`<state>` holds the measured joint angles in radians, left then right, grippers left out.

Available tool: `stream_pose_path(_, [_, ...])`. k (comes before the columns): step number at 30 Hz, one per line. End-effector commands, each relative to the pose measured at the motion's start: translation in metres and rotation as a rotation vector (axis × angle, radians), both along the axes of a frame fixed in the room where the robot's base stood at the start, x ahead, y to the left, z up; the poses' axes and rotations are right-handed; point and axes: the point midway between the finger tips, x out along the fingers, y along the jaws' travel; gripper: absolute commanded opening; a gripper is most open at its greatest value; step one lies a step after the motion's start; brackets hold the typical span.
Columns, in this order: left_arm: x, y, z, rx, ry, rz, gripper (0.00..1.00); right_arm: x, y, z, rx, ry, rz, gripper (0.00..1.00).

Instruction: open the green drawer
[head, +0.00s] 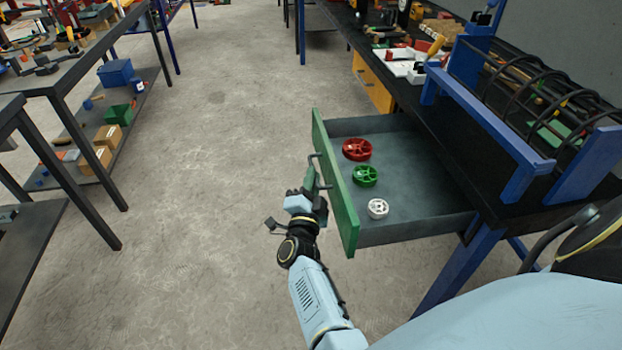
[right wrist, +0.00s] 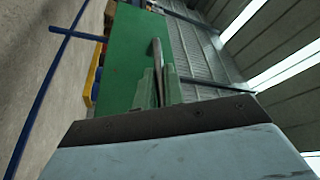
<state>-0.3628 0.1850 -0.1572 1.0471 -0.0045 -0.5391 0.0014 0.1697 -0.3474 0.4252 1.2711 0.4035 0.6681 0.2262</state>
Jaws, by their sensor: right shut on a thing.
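The green drawer (head: 337,187) stands pulled out from under the dark workbench, with its grey inside showing. Inside lie a red wheel (head: 357,149), a green wheel (head: 365,176) and a small white wheel (head: 378,208). My right gripper (head: 313,182) is at the drawer's front and shut on its grey bar handle. In the right wrist view the handle (right wrist: 157,62) runs between the green fingers of the gripper (right wrist: 158,88), in front of the green drawer face (right wrist: 130,50). My left gripper is not in view.
The workbench (head: 500,195) carries a blue frame (head: 485,120) with a rebar cage at the right. A yellow drawer front (head: 371,82) is farther along the bench. Shelves with boxes stand at the left. The concrete floor (head: 215,150) between is clear.

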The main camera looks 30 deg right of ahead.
Motion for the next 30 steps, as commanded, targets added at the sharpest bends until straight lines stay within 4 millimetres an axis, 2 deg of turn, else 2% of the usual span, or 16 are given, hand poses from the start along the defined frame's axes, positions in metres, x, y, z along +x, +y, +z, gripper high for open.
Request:
stream_pose_path(16, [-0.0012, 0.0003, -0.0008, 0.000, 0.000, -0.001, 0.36, -0.0012, 0.0013, -0.0006, 0.001, 0.000, -0.018, 0.00])
stream_pose_path(17, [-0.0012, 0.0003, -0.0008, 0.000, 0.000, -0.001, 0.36, -0.0011, 0.0013, -0.0006, 0.001, 0.000, -0.018, 0.12])
stream_pose_path(21, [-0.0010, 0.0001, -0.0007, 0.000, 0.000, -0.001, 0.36, -0.0010, 0.0014, -0.0004, 0.001, 0.000, -0.017, 0.30])
stream_pose_path(30, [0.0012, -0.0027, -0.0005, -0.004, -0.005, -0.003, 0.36, -0.0008, 0.0013, 0.0001, 0.001, 0.000, -0.017, 0.33])
